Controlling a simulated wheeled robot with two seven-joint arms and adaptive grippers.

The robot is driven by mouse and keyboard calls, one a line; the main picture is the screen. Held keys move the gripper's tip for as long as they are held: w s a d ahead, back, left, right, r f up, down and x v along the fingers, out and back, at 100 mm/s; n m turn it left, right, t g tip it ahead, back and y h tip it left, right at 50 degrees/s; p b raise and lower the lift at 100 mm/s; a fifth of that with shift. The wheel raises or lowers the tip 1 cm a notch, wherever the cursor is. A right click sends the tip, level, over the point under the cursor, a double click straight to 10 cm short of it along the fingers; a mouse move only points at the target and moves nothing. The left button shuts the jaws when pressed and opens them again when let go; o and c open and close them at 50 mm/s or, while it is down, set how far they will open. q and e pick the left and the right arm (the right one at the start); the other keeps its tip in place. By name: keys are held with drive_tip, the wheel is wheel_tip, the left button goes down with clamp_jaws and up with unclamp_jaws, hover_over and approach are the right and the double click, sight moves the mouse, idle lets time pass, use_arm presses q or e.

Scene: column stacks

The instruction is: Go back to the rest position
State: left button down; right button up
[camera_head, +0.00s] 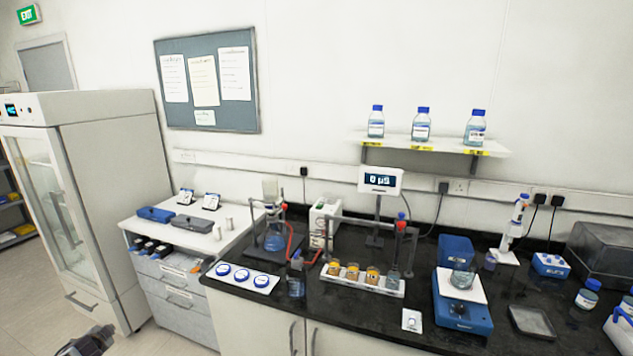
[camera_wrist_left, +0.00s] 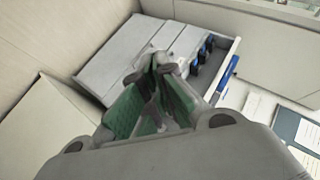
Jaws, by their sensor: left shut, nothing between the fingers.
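My left gripper (camera_head: 88,341) shows only in part at the bottom left edge of the head view, low over the floor in front of the white drawer cabinet (camera_head: 178,300). In the left wrist view, the left gripper (camera_wrist_left: 155,65) has its green-padded fingers brought together at the tips, with nothing between them. It points toward the cabinet drawers (camera_wrist_left: 130,45) and appears apart from them. My right gripper is in neither view.
A tall glass-door fridge (camera_head: 100,190) stands left of the drawer cabinet. A black bench (camera_head: 365,325) to the right carries a rack of several jars (camera_head: 365,283), a blue stirrer with a beaker (camera_head: 462,300) and a flask (camera_head: 274,237). Floor at the lower left is clear.

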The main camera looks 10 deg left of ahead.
use_arm(q)
drive_tip(key=s+a+f+m+g+y, duration=0.15)
drive_tip(key=s+a+f, duration=0.35)
drive_tip(key=s, duration=0.8)
drive_tip(key=s+a+f+g, duration=0.3)
drive_tip(key=s+a+f, duration=0.15)
drive_tip(key=s, duration=0.85)
drive_tip(key=s+a+f+g, duration=0.2)
drive_tip(key=s+a+f, duration=0.3)
drive_tip(key=s, duration=0.8)
drive_tip(key=s+d+f+n+h, duration=0.1)
drive_tip(key=s+d+f+h, duration=0.15)
drive_tip(key=d+f, duration=1.05)
drive_tip(key=s+d+f+n+h, duration=0.15)
drive_tip(key=s+d+f, duration=0.25)
drive_tip(key=d+f, duration=0.9)
drive_tip(key=s+d+f+h, duration=0.1)
drive_tip(key=d+f+h, duration=0.1)
drive_tip(key=d, duration=1.9)
drive_tip(key=s+d+f+n+g+h, duration=0.1)
drive_tip(key=s+d+f+h, duration=0.1)
drive_tip(key=d, duration=1.9)
drive_tip(key=shift+h, duration=0.35)
